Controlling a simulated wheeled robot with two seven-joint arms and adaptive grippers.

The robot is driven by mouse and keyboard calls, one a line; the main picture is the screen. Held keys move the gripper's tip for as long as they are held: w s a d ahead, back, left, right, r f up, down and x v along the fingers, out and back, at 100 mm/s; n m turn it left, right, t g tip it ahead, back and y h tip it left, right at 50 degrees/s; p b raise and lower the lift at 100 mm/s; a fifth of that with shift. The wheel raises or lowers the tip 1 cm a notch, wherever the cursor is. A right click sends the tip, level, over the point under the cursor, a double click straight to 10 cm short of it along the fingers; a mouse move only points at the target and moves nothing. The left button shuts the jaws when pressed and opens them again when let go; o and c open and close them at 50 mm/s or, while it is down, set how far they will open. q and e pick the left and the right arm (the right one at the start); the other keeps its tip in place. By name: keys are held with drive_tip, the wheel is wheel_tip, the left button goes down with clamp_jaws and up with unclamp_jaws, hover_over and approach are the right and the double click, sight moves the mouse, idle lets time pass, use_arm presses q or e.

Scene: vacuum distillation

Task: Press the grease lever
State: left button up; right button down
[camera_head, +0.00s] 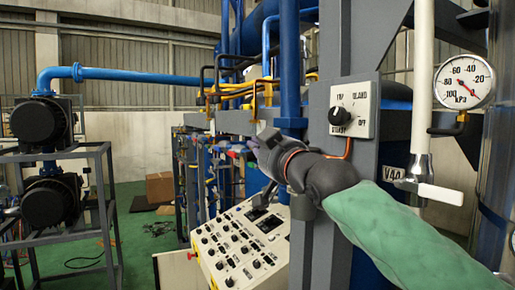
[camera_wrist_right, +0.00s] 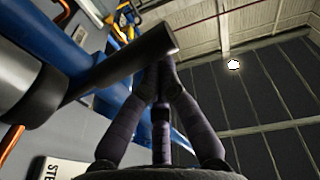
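My right gripper (camera_head: 256,143) reaches in from the lower right in the head view, past the grey column, with its fingers pointing left and away. In the right wrist view its dark fingers (camera_wrist_right: 162,76) converge with their tips close together, and nothing shows between them. A dark rod with a grey collar (camera_wrist_right: 122,64) crosses from the left in that view, and its free end lies close to the fingertips. I cannot tell whether this rod is the grease lever, or whether the fingers touch it. No grease lever is clear in the head view. My left gripper is not in view.
A switch panel (camera_head: 363,108) is on the grey column above my right arm. A pressure gauge (camera_head: 464,80) and a white valve handle (camera_head: 432,192) are at right. A sloped control console (camera_head: 243,240) lies below the gripper. Black pumps on a frame (camera_head: 108,205) stand at left.

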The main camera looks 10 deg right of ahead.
drive_tip(key=r+b+v, duration=0.1)
drive_tip(key=b+v, duration=0.2)
drive_tip(key=v, duration=0.6)
drive_tip(key=shift+s+d+f, duration=0.2)
drive_tip(key=shift+s+f, duration=0.1)
drive_tip(key=shift+s, duration=0.05)
drive_tip(key=shift+r, duration=0.1)
idle(0.8)
wheel_tip(320, 180, up, 10)
drive_tip(key=s+d+m+g+h+p, duration=0.1)
drive_tip(key=d+m+p, duration=0.1)
drive_tip(key=p, duration=1.2)
drive_tip(key=shift+s+d+m+g, duration=0.25)
drive_tip(key=shift+m+g, duration=0.15)
drive_tip(key=shift+m, duration=0.2)
drive_tip(key=shift+w, duration=0.15)
